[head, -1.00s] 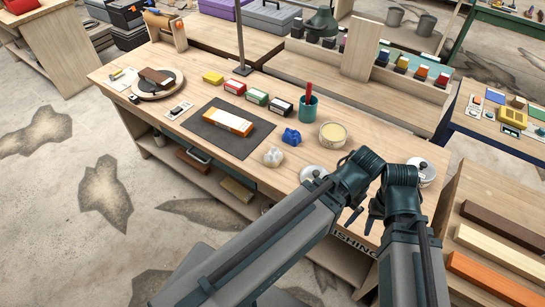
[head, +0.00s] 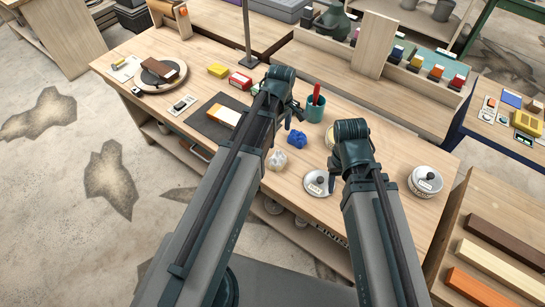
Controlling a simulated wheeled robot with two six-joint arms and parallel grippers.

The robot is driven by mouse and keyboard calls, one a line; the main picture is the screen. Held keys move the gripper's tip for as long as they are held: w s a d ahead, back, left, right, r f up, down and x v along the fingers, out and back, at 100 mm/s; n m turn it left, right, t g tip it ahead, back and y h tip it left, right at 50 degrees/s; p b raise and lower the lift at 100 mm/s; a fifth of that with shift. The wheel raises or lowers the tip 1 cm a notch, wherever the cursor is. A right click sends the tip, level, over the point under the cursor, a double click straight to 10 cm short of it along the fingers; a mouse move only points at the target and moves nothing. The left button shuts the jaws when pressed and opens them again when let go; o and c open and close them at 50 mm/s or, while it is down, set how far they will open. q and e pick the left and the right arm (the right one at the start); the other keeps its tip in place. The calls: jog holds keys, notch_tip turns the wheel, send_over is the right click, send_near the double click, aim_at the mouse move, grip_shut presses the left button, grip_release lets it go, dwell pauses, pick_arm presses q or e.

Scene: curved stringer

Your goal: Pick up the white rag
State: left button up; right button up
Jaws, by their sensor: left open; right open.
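The white rag (head: 277,160) is a small crumpled lump on the wooden workbench (head: 215,165), near its front edge. A crumpled blue rag (head: 297,139) lies just behind it to the right. My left gripper (head: 292,118) is open and empty, above the bench and beyond the white rag in the picture, close to the blue rag. My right gripper (head: 333,178) is open and empty, to the right of the white rag, beside a white lidded pot (head: 316,182).
A teal cup (head: 315,108) with a red tool stands behind the rags. A dark mat (head: 205,128) with an orange and white box (head: 226,114) lies to the left, partly hidden by my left arm. Another lidded pot (head: 426,181) stands at the right.

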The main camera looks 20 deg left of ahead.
pick_arm(q)
jog(key=b, duration=0.9)
send_over(277, 156)
jog(key=f, duration=0.8)
jog(key=shift+s+d+f, duration=0.15)
jog(key=shift+d+f, duration=0.25)
pick_arm(e)
notch_tip(277, 156, down, 9)
jog(key=shift+r, duration=0.15)
pick_arm(q)
jog(key=f+b, duration=0.4)
jog(key=f, duration=0.1)
jog(key=shift+w+a+f+b, duration=0.1)
jog(key=shift+w+a+b, duration=0.1)
jog(key=shift+a+b, duration=0.2)
pick_arm(e)
notch_tip(277, 156, down, 5)
jog(key=shift+f, duration=0.15)
pick_arm(q)
jog(key=c, duration=1.3)
